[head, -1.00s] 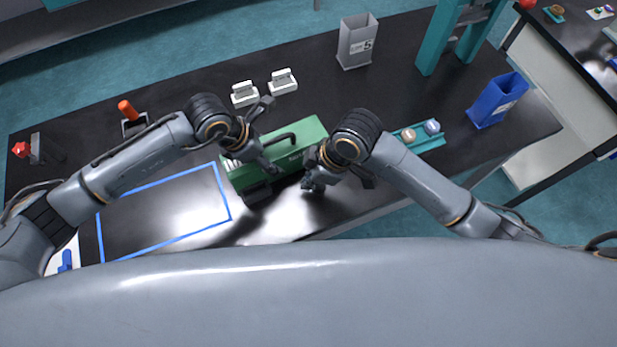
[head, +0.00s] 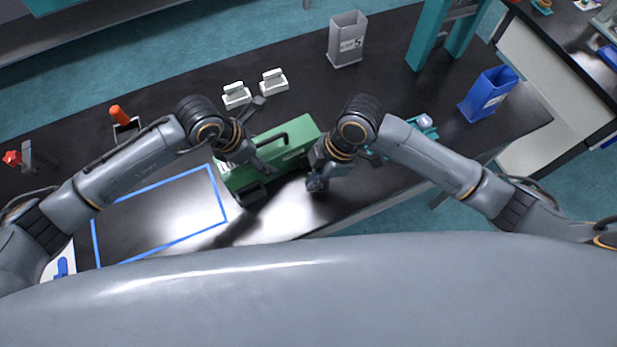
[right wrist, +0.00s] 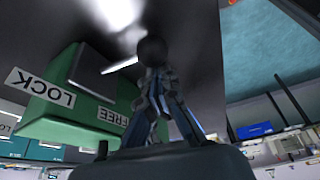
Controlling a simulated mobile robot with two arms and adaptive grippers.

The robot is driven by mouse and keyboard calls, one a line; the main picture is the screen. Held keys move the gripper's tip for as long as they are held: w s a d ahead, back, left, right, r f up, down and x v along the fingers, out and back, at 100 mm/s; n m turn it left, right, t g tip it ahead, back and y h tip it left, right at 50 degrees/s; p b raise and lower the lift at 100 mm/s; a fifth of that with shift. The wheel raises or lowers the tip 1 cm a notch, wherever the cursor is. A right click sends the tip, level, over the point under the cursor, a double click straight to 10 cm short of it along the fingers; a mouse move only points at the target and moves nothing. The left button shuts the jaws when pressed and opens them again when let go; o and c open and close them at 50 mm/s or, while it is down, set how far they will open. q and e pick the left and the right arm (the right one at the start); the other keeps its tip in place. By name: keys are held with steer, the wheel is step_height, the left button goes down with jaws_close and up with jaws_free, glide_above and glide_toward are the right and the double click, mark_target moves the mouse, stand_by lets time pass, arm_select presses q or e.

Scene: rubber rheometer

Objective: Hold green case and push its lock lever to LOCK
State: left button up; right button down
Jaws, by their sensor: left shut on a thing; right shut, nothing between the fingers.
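The green case (head: 300,132) with a black handle lies on the dark table in the head view. My left gripper (head: 264,138) is shut on it, with fingers at its left part. My right gripper (head: 316,184) is shut and empty by the front edge of the table, just right of the case's front side. In the right wrist view the gripper (right wrist: 154,58) is beside the case's green face (right wrist: 65,122). That face bears a LOCK label (right wrist: 40,88), a FREE label (right wrist: 112,118) and a dark block (right wrist: 95,68), possibly the lever. Its exact setting is unclear.
A blue outline (head: 160,253) marks the table left of the case. Two white holders (head: 273,82) stand behind it. A grey bin (head: 346,40), a blue bin (head: 489,92) and a teal rack (head: 428,132), partly hidden by my right arm, are to the right.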

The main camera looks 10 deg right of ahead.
mark_target(326, 182)
arm_select(q)
steer(key=shift+s+f, duration=0.1)
steer(key=shift+f, duration=0.05)
arm_select(e)
steer(key=d+n, duration=0.1)
steer(key=d+n+g, duration=0.1)
steer(key=n, duration=0.1)
steer(key=d+n, duration=0.1)
steer(key=shift+w+n+g+h, duration=0.3)
steer(key=shift+n, duration=0.1)
steer(key=shift+w+d, duration=0.15)
steer(key=shift+d, duration=0.15)
steer(key=shift+d, duration=0.1)
steer(key=shift+s+a+r, duration=0.1)
steer(key=shift+s+a, duration=0.15)
steer(key=shift+a, duration=0.15)
steer(key=shift+s+a+r, duration=0.25)
steer(key=shift+s+a, duration=0.7)
steer(key=shift+a, duration=0.25)
steer(key=v, duration=1)
steer(key=shift+w+a, duration=0.1)
